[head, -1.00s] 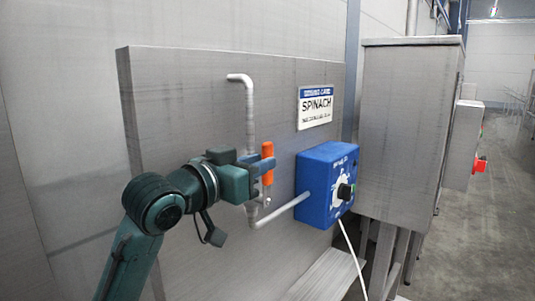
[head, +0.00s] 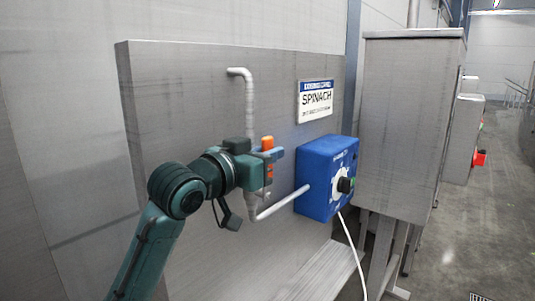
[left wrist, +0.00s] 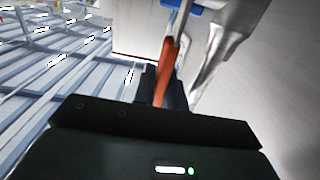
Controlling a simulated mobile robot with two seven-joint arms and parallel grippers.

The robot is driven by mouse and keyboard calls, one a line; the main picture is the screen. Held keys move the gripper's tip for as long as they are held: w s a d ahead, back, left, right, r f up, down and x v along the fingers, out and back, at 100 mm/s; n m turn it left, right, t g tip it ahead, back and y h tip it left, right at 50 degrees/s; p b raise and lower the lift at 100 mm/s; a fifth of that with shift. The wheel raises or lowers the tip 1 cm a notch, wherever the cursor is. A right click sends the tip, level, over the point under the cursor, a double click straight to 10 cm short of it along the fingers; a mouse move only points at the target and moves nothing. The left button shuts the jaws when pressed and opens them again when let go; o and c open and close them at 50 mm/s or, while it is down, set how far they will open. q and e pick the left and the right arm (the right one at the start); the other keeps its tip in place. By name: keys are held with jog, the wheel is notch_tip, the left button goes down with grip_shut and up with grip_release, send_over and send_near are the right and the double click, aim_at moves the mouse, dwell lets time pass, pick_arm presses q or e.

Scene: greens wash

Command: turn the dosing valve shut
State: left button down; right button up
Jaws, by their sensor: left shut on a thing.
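The dosing valve has an orange handle (head: 267,143) and sits on a grey pipe (head: 249,95) that runs down the steel panel. The handle stands roughly upright, close to the pipe. My left gripper (head: 272,156) reaches in from the left and is shut on the handle; orange shows above and below its fingers. In the left wrist view the orange handle (left wrist: 166,68) rises from between the dark jaws. The valve body is mostly hidden behind my gripper. My right gripper is not in view.
A blue dosing box (head: 318,181) with a black knob sits just right of the valve, joined by the pipe's lower run. A grey cabinet (head: 405,125) stands farther right. Open floor (head: 455,240) lies beyond.

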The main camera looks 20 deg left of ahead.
pick_arm(q)
jog(key=shift+w, duration=0.1)
jog(key=shift+w+d+f+g+y, duration=0.1)
jog(key=shift+w+d+g+y, duration=0.15)
jog(key=shift+w+g, duration=0.3)
jog(key=shift+w+d+f+g+y, duration=0.15)
jog(key=shift+w+g+y, duration=0.2)
jog(key=shift+g, duration=0.4)
jog(key=shift+r, duration=0.1)
jog(key=c, duration=1.7)
grip_release()
jog(key=shift+s, duration=0.1)
